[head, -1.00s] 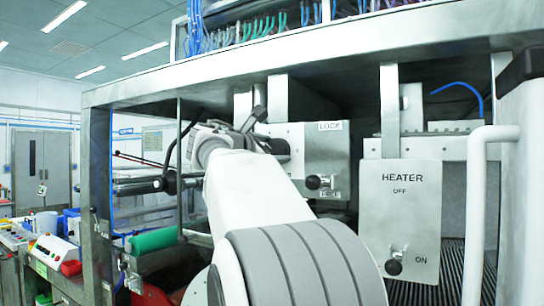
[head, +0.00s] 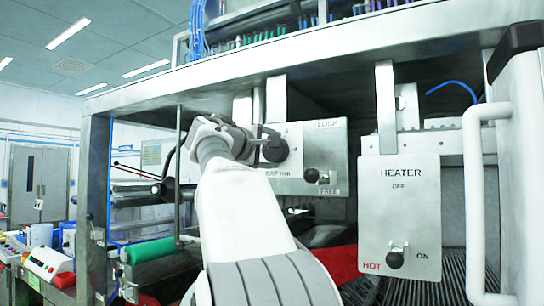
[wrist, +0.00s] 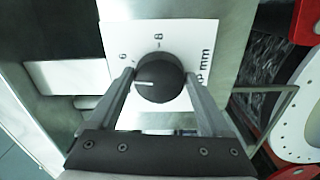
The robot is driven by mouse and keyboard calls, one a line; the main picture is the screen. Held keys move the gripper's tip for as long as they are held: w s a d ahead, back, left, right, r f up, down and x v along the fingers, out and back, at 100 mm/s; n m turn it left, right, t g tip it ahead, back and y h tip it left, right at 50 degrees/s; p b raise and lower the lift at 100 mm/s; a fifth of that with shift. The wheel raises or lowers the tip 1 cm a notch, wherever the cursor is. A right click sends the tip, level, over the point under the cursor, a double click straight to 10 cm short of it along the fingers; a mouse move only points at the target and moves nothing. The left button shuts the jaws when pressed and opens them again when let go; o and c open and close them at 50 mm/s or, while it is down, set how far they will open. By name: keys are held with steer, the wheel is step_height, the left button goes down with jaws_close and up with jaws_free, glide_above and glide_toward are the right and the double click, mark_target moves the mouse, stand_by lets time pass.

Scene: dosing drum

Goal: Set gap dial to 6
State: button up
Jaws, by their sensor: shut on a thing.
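The gap dial (wrist: 160,68) is a round black knob on a white scale plate (wrist: 184,34) in the wrist view. Its white pointer line is toward the picture's left, below the printed 6. The 8 stands above the knob. My gripper (wrist: 159,77) has one finger on each side of the knob and is shut on it. In the head view the dark dial (head: 276,150) shows at the end of my arm, on the metal box with the lock lever. The scale numbers cannot be read there.
The lock lever's black knob (head: 311,175) sits close right of the dial, near FREE. The heater panel (head: 399,215) hangs further right, its knob (head: 396,258) low, between a red HOT and ON. A metal frame post (head: 95,190) stands left.

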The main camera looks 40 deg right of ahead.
steer(key=shift+f+m+b, duration=0.15)
steer(key=shift+m+b, duration=0.7)
steer(key=shift+m, duration=1.35)
steer(key=o, duration=1.2)
steer(key=shift+c, duration=0.2)
steer(key=b+v, duration=0.3)
steer(key=v, duration=1.4)
steer(key=shift+a, duration=0.2)
steer(key=shift+s, duration=0.1)
